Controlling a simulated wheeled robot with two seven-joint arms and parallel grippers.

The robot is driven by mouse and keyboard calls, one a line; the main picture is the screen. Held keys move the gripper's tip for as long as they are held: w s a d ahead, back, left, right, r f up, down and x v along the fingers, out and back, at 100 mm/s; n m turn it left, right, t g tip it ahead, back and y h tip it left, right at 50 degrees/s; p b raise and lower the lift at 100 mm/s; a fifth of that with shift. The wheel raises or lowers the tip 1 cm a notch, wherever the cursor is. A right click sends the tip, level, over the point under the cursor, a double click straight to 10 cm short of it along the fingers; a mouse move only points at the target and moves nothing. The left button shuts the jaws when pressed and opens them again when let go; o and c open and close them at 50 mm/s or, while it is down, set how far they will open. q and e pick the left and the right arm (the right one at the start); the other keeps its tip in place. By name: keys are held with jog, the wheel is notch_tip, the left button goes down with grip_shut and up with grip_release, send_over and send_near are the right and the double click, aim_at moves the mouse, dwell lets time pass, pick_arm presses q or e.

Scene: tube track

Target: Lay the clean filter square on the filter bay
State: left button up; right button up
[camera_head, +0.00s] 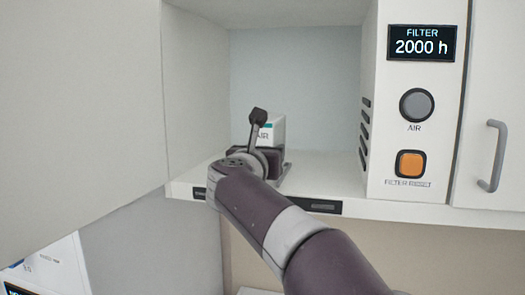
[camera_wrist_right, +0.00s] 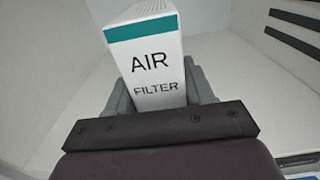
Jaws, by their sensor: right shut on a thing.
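The filter (camera_head: 278,130) is a white block with a teal band, partly hidden behind my right gripper. In the right wrist view the filter (camera_wrist_right: 155,68) shows the words AIR FILTER and stands between the two grey fingers. My right gripper (camera_wrist_right: 160,92) is shut on it. In the head view my right gripper (camera_head: 277,160) is inside the open white bay (camera_head: 325,187), above or at its floor, near the left part. I cannot tell whether the filter touches the bay floor. My left gripper is not in view.
A panel right of the bay has a display (camera_head: 421,43) reading FILTER 2000 h, a grey AIR button (camera_head: 417,105) and an orange FILTER RESET button (camera_head: 410,164). A door handle (camera_head: 493,155) is at far right. The bay's right half is clear.

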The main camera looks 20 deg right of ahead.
jog(key=shift+a+f, duration=0.1)
jog(key=o, duration=1.2)
jog(key=shift+s+a+f+b, duration=0.2)
jog(key=shift+s+a+b, duration=0.1)
jog(key=shift+s+b, duration=0.15)
jog(key=shift+b+v, duration=2.65)
jog(key=shift+v, duration=3.2)
